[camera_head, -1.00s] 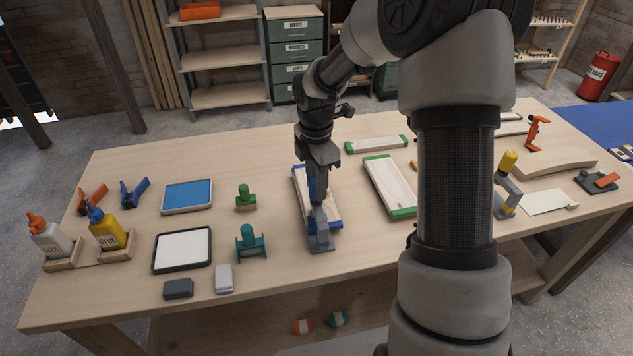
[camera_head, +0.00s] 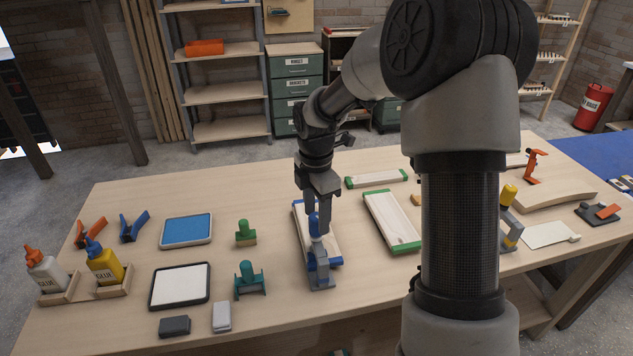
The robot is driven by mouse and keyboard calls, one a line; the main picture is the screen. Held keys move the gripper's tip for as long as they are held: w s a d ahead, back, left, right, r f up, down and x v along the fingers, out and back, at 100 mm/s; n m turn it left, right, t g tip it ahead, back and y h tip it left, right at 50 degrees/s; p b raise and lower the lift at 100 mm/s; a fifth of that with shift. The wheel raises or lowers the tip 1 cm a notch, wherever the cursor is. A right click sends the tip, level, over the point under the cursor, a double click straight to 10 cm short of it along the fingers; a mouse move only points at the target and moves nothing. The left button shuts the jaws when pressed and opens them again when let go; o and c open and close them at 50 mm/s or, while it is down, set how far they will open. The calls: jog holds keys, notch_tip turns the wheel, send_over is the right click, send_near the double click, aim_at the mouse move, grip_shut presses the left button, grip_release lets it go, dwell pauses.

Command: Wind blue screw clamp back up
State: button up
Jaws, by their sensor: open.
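The blue screw clamp (camera_head: 318,252) stands at the near end of a wooden board with blue ends (camera_head: 328,240) on the bench. Its blue handle (camera_head: 314,224) points up, and its grey base rests near the board's front end. My gripper (camera_head: 317,213) points down from above with its fingers at the handle. The gripper is open. The fingers partly hide the handle and the board behind it, and I cannot tell whether they touch the handle.
A board with green ends (camera_head: 391,220) lies just to the right. A teal clamp (camera_head: 249,280) and a green-handled stamp-like tool (camera_head: 245,233) stand to the left. Glue bottles (camera_head: 103,263) stand in a wooden holder at the far left. Bare bench (camera_head: 375,275) lies front right.

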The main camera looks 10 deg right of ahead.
aim_at(316, 216)
notch_tip(316, 216, up, 15)
jog(key=shift+s+r, duration=0.2)
jog(key=shift+s, duration=0.15)
jog(key=shift+a, duration=0.1)
jog(key=f+m+b, duration=0.5)
jog(key=f+m, duration=0.1)
jog(key=m, duration=0.6)
jog(key=w+f+m+b, duration=0.1)
jog(key=f+m+b, duration=0.4)
jog(key=m, duration=0.7)
jog(key=f+m+b, duration=0.5)
jog(key=f+m, duration=0.1)
jog(key=m, duration=0.6)
jog(key=shift+w+f, duration=0.15)
jog(key=shift+f, duration=0.25)
